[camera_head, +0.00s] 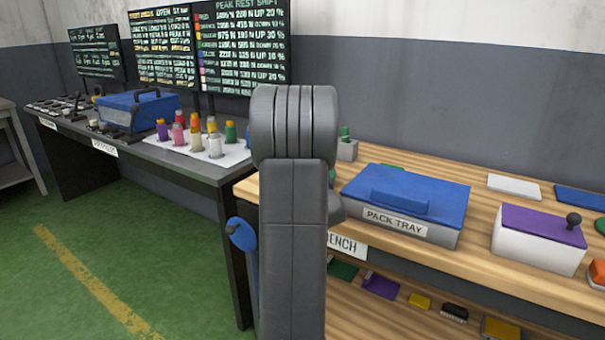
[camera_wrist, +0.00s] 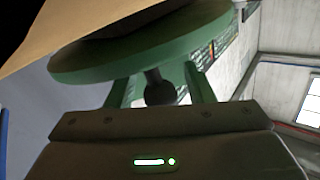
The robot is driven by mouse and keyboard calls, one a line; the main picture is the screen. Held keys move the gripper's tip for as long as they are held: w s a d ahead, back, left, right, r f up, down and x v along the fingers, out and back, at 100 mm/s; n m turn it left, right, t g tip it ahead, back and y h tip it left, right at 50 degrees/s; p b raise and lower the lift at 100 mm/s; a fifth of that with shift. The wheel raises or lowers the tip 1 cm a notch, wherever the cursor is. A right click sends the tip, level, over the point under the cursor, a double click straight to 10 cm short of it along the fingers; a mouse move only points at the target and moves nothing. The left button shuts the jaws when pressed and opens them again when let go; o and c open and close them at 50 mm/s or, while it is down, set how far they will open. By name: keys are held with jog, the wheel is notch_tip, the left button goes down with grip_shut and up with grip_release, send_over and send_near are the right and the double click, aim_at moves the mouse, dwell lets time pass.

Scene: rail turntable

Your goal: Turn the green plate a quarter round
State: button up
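The green plate (camera_wrist: 85,68) is a round disc across the top of the wrist view. Its upper part runs into dark shadow. A dark round knob (camera_wrist: 159,93) on a short stem shows just below the plate's rim in the picture. My gripper (camera_wrist: 160,78) has its two greenish fingers apart, one on each side of the knob, with a visible gap on both sides. The fingertips reach the plate's edge in the picture; I cannot tell whether they touch it. In the head view my grey arm fills the middle, and neither the plate nor my gripper shows.
In the head view a wooden bench (camera_head: 466,253) holds a blue-lidded pack tray (camera_head: 410,203) and a purple-topped white box (camera_head: 538,242). A dark table (camera_head: 196,168) with several coloured bottles stands left, below screens (camera_head: 240,50). Green floor (camera_head: 60,235) is clear at left.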

jog(key=v, duration=1.3)
jog(key=shift+s, duration=0.4)
